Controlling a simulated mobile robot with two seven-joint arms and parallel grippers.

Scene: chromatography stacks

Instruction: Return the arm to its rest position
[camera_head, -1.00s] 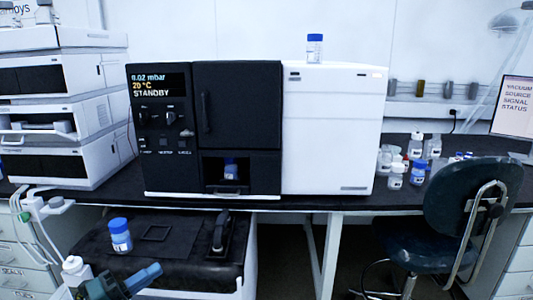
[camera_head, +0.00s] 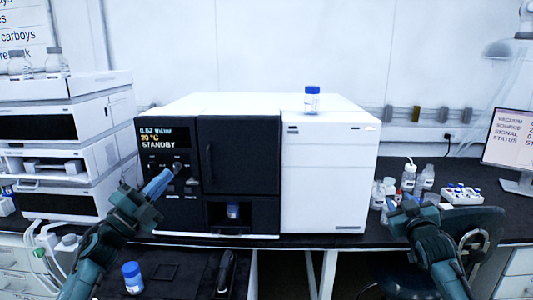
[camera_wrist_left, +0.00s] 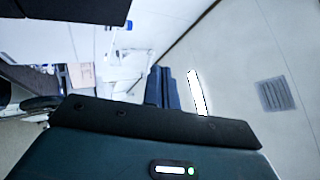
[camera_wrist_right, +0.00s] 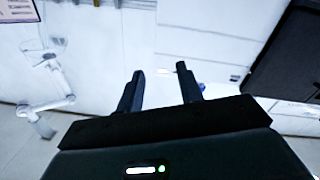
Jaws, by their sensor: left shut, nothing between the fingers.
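My left gripper (camera_head: 160,183) is raised in front of the black instrument's control panel in the head view. Its fingers are together and empty; they also show side by side in the left wrist view (camera_wrist_left: 163,88). My right gripper (camera_head: 398,203) is at the right, in front of the bench's bottles. Its two fingers stand apart with nothing between them in the right wrist view (camera_wrist_right: 160,85). Both forearms come up from the lower edge of the head view.
The black-and-white instrument (camera_head: 330,170) stands on the bench, with a blue-capped bottle (camera_head: 312,100) on top and another vial (camera_head: 233,210) in its recess. A blue-capped bottle (camera_head: 132,278) stands on the lower black surface. A chair (camera_head: 475,230) is at right.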

